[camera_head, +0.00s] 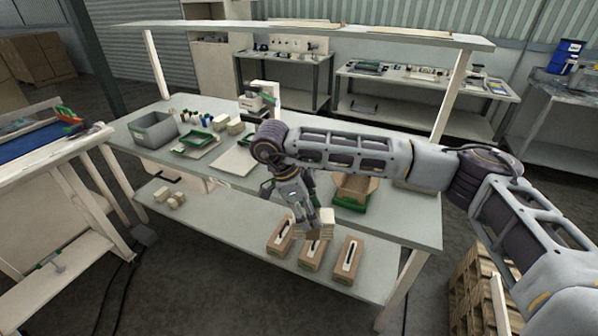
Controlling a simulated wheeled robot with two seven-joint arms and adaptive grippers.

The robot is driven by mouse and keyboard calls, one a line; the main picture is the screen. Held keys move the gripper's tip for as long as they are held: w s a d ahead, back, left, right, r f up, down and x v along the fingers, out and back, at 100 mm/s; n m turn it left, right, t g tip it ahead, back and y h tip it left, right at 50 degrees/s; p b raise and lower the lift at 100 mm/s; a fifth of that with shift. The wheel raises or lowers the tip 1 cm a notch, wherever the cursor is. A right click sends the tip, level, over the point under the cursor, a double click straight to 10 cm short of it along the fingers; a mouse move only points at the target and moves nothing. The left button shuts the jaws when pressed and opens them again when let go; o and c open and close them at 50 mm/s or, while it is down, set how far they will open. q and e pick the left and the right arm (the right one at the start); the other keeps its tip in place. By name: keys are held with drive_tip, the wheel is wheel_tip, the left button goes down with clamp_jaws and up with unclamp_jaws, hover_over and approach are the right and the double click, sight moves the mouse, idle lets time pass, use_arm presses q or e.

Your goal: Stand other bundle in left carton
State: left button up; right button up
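My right arm reaches in from the right, and its gripper (309,228) points down at the front edge of the workbench. A pale block (327,217), perhaps a bundle, shows right beside the fingers. I cannot tell whether they grip it. Three brown cartons with pale marks on top stand in a row on the lower shelf: left (280,238), middle (313,254) and right (346,263). The gripper is above the middle one in the picture and partly covers it. What the cartons hold is too small to tell. My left gripper is not in view.
An open brown box (355,186) with green stands on the workbench behind my forearm. A grey bin (153,131), green tray (197,139) and tan blocks (235,127) stand at its left. Small tan blocks (170,197) lie on the lower shelf (218,235), which has free room between.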

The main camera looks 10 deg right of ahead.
drive_tip(key=m, duration=0.2)
drive_tip(key=s+m+g, duration=0.1)
drive_tip(key=m, duration=0.1)
drive_tip(key=m+g+y, duration=0.1)
drive_tip(key=m, duration=0.1)
drive_tip(key=shift+s+d, duration=0.3)
drive_tip(key=shift+d, duration=0.05)
drive_tip(key=shift+s+d+r+m+g+y, duration=0.2)
drive_tip(key=shift+s+m+y, duration=0.5)
drive_tip(key=shift+m, duration=1.95)
drive_tip(key=shift+s+d+f+m+g+y, duration=0.2)
drive_tip(key=shift+m+y, duration=0.95)
drive_tip(key=shift+m, duration=1.45)
drive_tip(key=shift+s+d+r+m+g+y, duration=0.2)
drive_tip(key=shift+s+m+y, duration=0.55)
drive_tip(key=shift+m, duration=1.9)
drive_tip(key=shift+w+d+m+y, duration=0.1)
drive_tip(key=shift+w+m+y, duration=0.15)
drive_tip(key=shift+m+y, duration=0.15)
